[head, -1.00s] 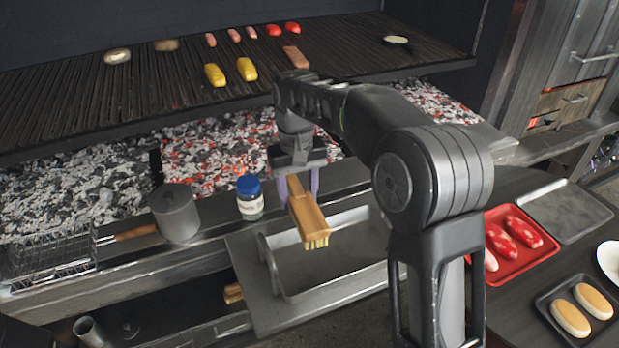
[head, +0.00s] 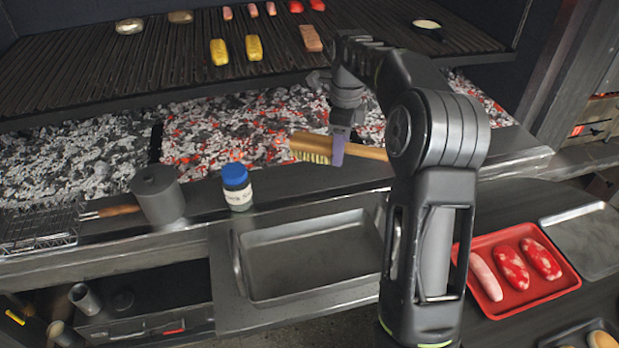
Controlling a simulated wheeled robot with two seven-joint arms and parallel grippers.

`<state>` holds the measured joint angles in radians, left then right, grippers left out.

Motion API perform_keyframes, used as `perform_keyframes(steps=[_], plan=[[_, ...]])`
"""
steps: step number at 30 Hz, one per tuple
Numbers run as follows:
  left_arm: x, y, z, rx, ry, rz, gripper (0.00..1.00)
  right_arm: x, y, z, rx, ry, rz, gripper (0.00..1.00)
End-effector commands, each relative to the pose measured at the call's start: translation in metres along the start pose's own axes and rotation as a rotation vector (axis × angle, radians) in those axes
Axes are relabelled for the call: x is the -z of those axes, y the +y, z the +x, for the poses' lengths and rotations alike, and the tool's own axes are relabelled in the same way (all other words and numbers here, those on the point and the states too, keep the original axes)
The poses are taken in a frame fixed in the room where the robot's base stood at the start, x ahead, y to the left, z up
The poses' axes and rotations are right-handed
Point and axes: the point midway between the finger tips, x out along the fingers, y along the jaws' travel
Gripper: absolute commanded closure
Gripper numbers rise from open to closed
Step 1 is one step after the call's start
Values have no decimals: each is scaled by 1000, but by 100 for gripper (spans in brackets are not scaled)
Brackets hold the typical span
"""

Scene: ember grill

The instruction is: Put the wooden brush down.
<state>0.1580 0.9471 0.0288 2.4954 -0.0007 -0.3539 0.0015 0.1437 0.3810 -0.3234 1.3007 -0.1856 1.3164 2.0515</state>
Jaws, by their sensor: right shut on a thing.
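The wooden brush (head: 312,148) is in the head view, held in the air over the front ledge of the grill. It lies roughly level, its bristled head to the left with pale bristles facing down. Its handle runs to the right and passes behind my right arm. My right gripper (head: 338,150) is shut on the brush where head and handle meet. My left gripper is not in view.
An empty metal tray (head: 312,302) sits below the brush. A blue-capped jar (head: 238,190) and a grey canister (head: 158,196) stand left on the ledge. Hot coals (head: 235,125) lie behind. A red tray (head: 512,303) with sausages and meat is at right. Ledge right of the jar is clear.

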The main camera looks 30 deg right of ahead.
Motion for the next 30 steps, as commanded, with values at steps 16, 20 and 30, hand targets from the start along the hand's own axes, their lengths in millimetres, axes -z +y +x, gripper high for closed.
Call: perform_keyframes(steps=[16, 20, 30], plan=[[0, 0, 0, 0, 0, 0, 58, 0, 0, 0, 0, 1, 235, 89], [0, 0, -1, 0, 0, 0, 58, 1, 1, 7, -3, 3, 234, 89], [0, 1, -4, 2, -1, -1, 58, 2, 1, 50, -2, 2, 235, 89]])
